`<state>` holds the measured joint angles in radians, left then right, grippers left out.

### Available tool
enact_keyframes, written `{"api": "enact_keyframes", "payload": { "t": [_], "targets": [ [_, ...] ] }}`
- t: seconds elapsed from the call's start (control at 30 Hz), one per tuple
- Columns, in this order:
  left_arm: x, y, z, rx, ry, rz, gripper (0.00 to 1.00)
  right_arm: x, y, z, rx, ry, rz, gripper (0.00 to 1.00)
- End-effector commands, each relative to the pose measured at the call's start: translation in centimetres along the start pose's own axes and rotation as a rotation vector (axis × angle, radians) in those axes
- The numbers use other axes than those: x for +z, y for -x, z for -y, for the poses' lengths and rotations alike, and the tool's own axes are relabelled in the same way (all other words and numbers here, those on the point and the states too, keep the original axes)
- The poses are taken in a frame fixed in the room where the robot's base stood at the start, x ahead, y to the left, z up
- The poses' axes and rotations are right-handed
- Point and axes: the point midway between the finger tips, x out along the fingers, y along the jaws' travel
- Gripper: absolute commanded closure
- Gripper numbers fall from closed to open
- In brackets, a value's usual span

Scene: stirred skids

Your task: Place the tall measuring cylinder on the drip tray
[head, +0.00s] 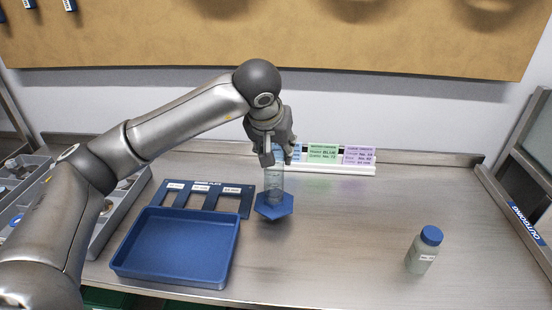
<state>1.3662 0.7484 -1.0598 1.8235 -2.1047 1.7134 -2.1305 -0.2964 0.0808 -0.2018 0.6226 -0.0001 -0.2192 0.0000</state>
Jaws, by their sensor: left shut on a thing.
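The tall measuring cylinder (275,187) is clear with a blue hexagonal foot (275,207). It is upright in the middle of the head view. My left gripper (277,157) is shut on its upper part from above, and the fingers hide the top. I cannot tell whether the foot touches the bench or is just above it. The blue drip tray (178,246) lies to the left and nearer to me, and it is empty. My right gripper is not in view.
A dark blue plate with labelled slots (232,203) lies behind the tray. A bottle with a blue cap (424,250) stands at the right. Coloured label cards (323,154) stand at the back. A grey bin (117,212) is at the left.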

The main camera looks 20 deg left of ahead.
Motion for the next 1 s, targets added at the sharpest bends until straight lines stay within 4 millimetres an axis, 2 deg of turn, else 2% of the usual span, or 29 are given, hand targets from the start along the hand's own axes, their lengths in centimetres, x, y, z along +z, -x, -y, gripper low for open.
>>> {"api": "enact_keyframes", "payload": {
  "t": [0.1, 0.3, 0.73, 0.77, 0.9, 1.0],
  "targets": [
    [-0.2, -1.4, 0.2, -0.001, 0.0, 0.003, 1.0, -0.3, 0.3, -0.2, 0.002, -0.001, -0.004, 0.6],
    [1.1, -3.4, 0.1, 0.001, -0.001, 0.002, 1.0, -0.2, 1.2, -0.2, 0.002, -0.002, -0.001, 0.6],
    [1.5, -4.2, 0.1, 0.001, 0.0, -0.001, 1.0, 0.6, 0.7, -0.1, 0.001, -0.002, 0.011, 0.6],
    [1.5, -4.2, 0.1, 0.0, 0.0, 0.0, 0.56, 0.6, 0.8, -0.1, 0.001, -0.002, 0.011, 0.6],
    [1.5, -4.1, 0.1, 0.0, 0.0, 0.001, 0.38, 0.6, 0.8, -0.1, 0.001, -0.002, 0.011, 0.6],
    [1.5, -4.1, 0.1, 0.0, 0.0, 0.001, 0.36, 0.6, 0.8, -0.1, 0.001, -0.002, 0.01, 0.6]
  ]
}}
